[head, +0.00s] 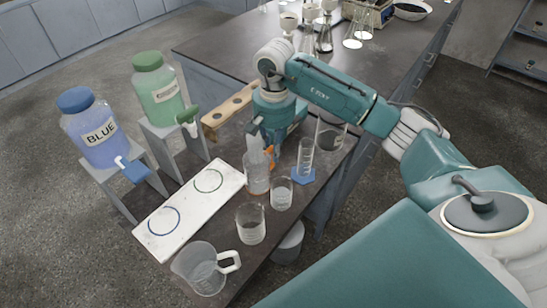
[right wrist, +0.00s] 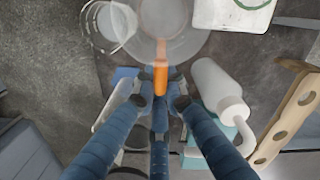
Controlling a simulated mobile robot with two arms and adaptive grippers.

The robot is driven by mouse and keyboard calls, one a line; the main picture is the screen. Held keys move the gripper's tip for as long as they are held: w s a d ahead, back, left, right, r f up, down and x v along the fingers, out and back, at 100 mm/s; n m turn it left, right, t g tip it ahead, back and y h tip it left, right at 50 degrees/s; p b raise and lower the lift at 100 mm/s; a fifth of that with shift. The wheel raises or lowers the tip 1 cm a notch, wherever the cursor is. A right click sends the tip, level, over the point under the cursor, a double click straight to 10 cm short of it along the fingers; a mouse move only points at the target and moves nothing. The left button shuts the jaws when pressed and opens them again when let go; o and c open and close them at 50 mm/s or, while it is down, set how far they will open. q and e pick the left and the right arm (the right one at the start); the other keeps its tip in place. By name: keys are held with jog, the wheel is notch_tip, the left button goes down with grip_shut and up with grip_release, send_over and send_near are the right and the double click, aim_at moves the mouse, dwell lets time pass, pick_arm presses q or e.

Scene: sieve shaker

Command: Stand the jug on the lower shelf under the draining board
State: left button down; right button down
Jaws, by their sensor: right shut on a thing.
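A clear jug-like vessel (head: 257,181) with an orange handle is at the bench, partly behind my right gripper (head: 271,156). In the right wrist view, the gripper (right wrist: 160,92) is shut on the orange handle (right wrist: 160,72), with the clear body (right wrist: 172,30) just beyond. I cannot tell whether the vessel touches the bench. A second, larger clear jug (head: 201,271) with a white handle stands at the bench's near end, apart from the gripper. I cannot make out a draining board or its lower shelf. My left gripper is not in view.
Two beakers (head: 250,225) (head: 281,194) and a measuring cylinder (head: 305,158) on a blue base stand close by. A white wash bottle (right wrist: 218,82) is beside the gripper. A white board (head: 187,210) with two rings lies left, near blue (head: 97,130) and green (head: 160,95) bottles.

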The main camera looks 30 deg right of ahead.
notch_tip(320, 180, down, 3)
jog(key=shift+f+p, duration=0.2)
jog(key=shift+p, duration=0.15)
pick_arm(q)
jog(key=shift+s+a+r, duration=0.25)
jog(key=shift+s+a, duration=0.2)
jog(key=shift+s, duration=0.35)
pick_arm(e)
jog(key=shift+f, duration=0.15)
jog(key=shift+f+b, duration=0.25)
jog(key=shift+b, duration=0.05)
jog(key=c, duration=1.8)
grip_release()
jog(key=shift+r, duration=0.1)
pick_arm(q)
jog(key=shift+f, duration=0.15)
pick_arm(e)
jog(key=shift+r, duration=0.1)
